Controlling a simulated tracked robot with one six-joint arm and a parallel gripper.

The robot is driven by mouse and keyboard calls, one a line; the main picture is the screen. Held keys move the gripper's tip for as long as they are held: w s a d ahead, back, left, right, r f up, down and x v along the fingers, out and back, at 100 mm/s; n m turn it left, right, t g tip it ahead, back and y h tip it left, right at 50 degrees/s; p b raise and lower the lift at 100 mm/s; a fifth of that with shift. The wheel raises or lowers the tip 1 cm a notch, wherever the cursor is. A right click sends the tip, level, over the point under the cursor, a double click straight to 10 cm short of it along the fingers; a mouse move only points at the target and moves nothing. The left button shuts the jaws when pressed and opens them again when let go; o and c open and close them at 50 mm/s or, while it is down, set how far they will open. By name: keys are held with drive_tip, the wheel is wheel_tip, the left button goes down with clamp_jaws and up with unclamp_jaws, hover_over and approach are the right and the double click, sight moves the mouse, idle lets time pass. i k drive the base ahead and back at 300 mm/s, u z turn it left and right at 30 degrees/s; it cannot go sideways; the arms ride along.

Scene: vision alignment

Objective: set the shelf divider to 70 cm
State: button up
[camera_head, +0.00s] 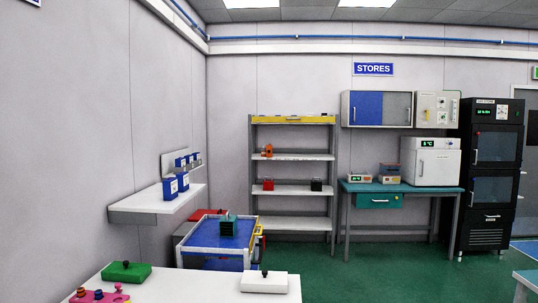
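A grey shelf rack (334,215) with a yellow-fronted top stands against the back wall. Its white boards hold a small orange item (267,151), a red block (268,185) and a dark block (316,185). A white wall shelf (158,201) on the left carries several blue-and-white containers (170,187). An upright pale panel (174,163) shows behind them. I cannot tell which piece is the shelf divider, and no centimetre scale is readable. My gripper is not in view.
A white table (200,286) in front holds a green block (127,272), a pink board (88,297) and a white block (264,282). A blue cart (205,238) stands behind it. A teal bench (410,187) and black cabinet (492,205) are at right. Green floor (375,270) is clear.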

sight(268, 147)
drive_tip(key=z, duration=0.3)
drive_tip(key=k, duration=0.75)
drive_tip(key=z, duration=0.55)
drive_tip(key=k, duration=0.6)
drive_tip(key=z, duration=0.1)
drive_tip(key=i, duration=2.05)
drive_tip(key=u, duration=0.3)
drive_tip(key=i, duration=1.55)
drive_tip(key=u, duration=0.1)
